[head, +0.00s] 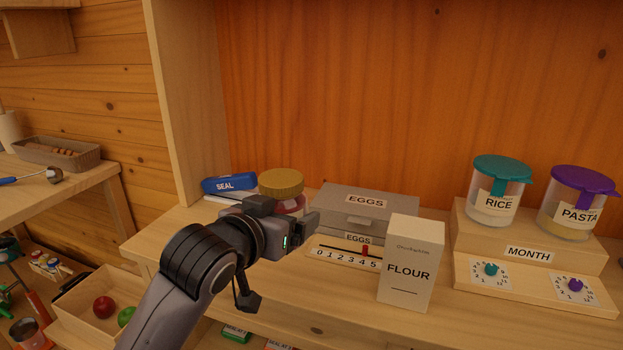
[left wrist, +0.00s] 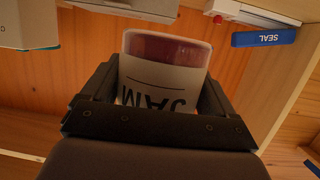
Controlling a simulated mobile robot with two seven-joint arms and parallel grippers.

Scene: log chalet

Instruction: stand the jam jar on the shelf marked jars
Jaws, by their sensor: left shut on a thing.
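The jam jar (head: 281,184) has a golden lid and a red body, and stands upright in the head view, partly hidden by my gripper. My left gripper (head: 292,217) is shut around it, in front of the blue SEAL clip. In the left wrist view the jar (left wrist: 163,68) sits between the two dark fingers of my gripper (left wrist: 158,88), its JAM label upside down in the picture. I cannot tell whether the jar's base touches the wooden surface. No shelf label reading jars is in view. My right gripper is not in view.
The blue SEAL clip (head: 229,184) lies behind left. A grey EGGS box (head: 367,203), a number slider (head: 345,257) and a FLOUR box (head: 410,265) stand to the right. RICE (head: 497,190) and PASTA (head: 577,203) canisters stand on a MONTH step (head: 530,254). A fruit crate (head: 85,290) is low left.

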